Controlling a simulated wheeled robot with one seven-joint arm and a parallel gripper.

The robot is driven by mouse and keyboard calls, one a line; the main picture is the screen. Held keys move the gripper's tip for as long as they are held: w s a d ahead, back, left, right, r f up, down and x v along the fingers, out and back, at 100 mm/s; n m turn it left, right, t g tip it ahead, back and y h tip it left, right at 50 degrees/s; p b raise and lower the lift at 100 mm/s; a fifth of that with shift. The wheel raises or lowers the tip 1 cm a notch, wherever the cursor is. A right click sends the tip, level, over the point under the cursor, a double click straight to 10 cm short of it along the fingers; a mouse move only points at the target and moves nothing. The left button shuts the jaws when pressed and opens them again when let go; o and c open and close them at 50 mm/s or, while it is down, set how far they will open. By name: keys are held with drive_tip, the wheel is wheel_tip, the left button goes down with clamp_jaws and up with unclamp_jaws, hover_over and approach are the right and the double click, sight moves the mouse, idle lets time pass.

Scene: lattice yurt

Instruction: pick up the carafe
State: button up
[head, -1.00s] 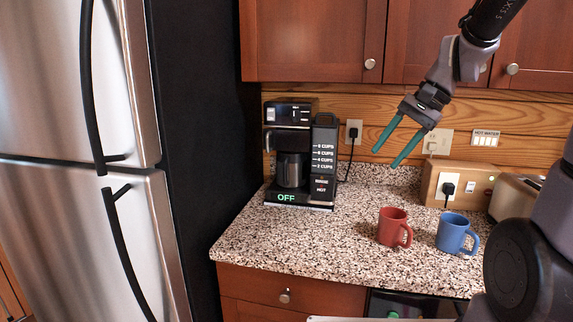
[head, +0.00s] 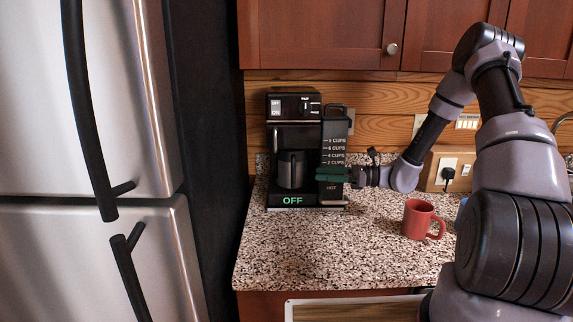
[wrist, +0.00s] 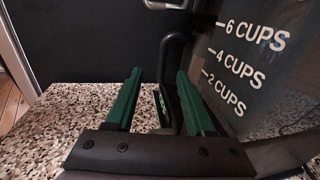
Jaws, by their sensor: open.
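The carafe (head: 291,170) is dark and sits upright in the bay of the black coffee maker (head: 293,105). My gripper (head: 319,174) is in front of the coffee maker's right part, its green fingers pointing left toward the carafe. In the wrist view my gripper (wrist: 160,74) is open and empty, the fingers apart. A dark curved handle (wrist: 172,60), seemingly the carafe's, stands beyond the fingertips, nearer the right finger. I cannot tell its exact distance. The carafe's body is mostly hidden in the wrist view.
The reservoir panel with cup marks (wrist: 245,65) stands close on the right of the fingers. A red mug (head: 420,219) stands on the speckled counter (head: 320,245), right of the coffee maker. The fridge (head: 100,120) is at left. The counter front is clear.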

sight(293, 166)
drive_tip(key=w+a, duration=0.2)
drive_tip(key=a, duration=0.5)
drive_tip(key=shift+a+f, duration=0.3)
drive_tip(key=shift+s, duration=0.1)
drive_tip(key=shift+c, duration=0.3)
